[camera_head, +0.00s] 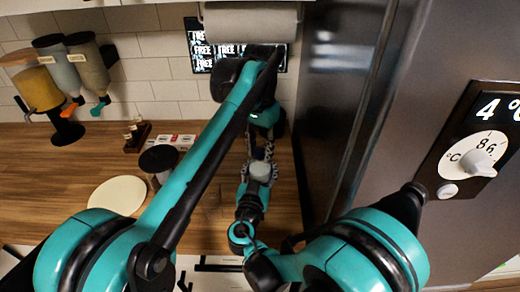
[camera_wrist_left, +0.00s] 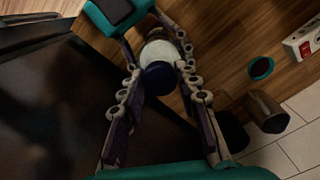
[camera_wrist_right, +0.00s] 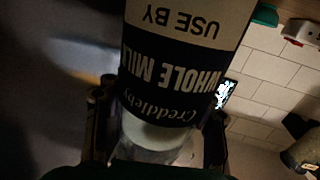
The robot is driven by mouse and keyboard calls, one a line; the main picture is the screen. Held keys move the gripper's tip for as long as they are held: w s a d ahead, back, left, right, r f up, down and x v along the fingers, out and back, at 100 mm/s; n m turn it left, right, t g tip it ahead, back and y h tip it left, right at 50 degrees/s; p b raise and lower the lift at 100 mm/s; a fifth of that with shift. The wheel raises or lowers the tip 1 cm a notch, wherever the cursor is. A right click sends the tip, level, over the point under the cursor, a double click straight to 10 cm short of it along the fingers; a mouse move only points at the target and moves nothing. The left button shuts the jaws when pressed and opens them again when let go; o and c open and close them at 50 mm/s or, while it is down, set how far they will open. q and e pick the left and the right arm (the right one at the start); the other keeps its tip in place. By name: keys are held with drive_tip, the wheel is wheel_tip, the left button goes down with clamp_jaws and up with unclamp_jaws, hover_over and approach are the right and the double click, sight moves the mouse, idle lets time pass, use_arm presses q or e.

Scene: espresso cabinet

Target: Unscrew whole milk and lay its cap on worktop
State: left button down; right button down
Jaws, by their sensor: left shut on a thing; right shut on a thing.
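The whole milk bottle is held upright off to the right of the worktop's middle, and its dark "WHOLE MILK" label (camera_wrist_right: 165,80) fills the right wrist view. My right gripper (camera_wrist_right: 155,135) is shut on the bottle. The dark blue cap (camera_wrist_left: 158,76) sits at the bottle's pale top (camera_wrist_left: 160,52) in the left wrist view. My left gripper (camera_wrist_left: 158,88) is shut on the cap, a finger on each side. In the head view my left gripper (camera_head: 261,150) is above the right one, and the cap is hidden. I cannot tell whether the cap is loose.
The wooden worktop (camera_head: 210,215) has clear room left of the bottle. The fridge (camera_head: 335,100) stands close on the right.

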sight(260, 151)
idle(0.7)
use_arm(q)
drive_tip(key=c, duration=1.1)
unclamp_jaws()
drive_tip(key=shift+r, duration=2.3)
drive_tip(key=shift+c, duration=0.5)
wheel_tip(260, 151, up, 4)
drive_tip(key=shift+f+m, duration=0.25)
drive_tip(key=shift+m, duration=0.95)
wheel_tip(260, 151, down, 8)
drive_tip(key=shift+r, duration=0.15)
